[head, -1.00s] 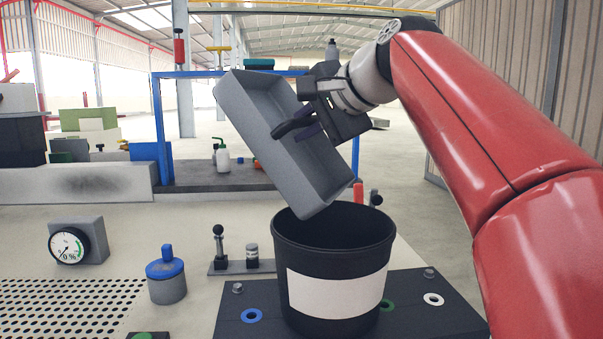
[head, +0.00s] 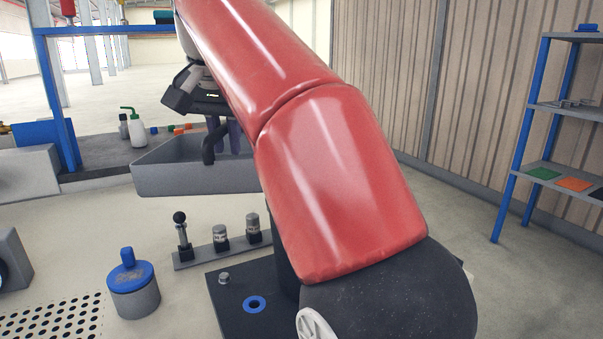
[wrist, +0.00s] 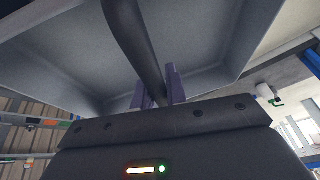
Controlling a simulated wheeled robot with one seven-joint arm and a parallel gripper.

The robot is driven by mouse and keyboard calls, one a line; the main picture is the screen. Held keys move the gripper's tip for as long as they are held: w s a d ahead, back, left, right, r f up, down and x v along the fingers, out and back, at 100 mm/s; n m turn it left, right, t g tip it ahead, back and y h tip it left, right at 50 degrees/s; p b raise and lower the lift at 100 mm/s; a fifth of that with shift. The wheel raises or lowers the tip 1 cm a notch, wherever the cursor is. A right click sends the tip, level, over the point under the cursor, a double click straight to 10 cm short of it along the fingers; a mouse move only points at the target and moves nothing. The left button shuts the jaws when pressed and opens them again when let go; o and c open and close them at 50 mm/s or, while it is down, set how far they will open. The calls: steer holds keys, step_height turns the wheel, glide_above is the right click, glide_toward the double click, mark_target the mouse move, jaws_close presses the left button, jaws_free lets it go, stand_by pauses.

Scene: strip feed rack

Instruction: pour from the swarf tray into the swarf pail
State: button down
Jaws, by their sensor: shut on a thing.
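The swarf tray (head: 190,178) is a grey open box, held roughly level above the bench, left of my red arm. It also fills the upper wrist view (wrist: 65,60), where the surfaces I see are bare grey. My gripper (head: 217,138) is shut on the tray's black handle; its purple fingers flank the handle in the wrist view (wrist: 158,88). My arm hides the tray's right end. The swarf pail (head: 283,260) shows only as a dark sliver beside my arm, standing on a dark plate. Its mouth and contents are hidden.
A blue-lidded pot (head: 133,284) and a strip with a black-knobbed lever (head: 182,235) stand on the bench. A white bottle (head: 134,128) stands on the bench behind. A blue shelf rack (head: 540,110) is at the right, with open floor before it.

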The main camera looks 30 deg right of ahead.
steer(key=shift+s+d+r, duration=0.15)
steer(key=shift+s+d, duration=0.05)
steer(key=shift+d, duration=0.15)
steer(key=shift+r+y, duration=0.4)
steer(key=shift+r, duration=1.05)
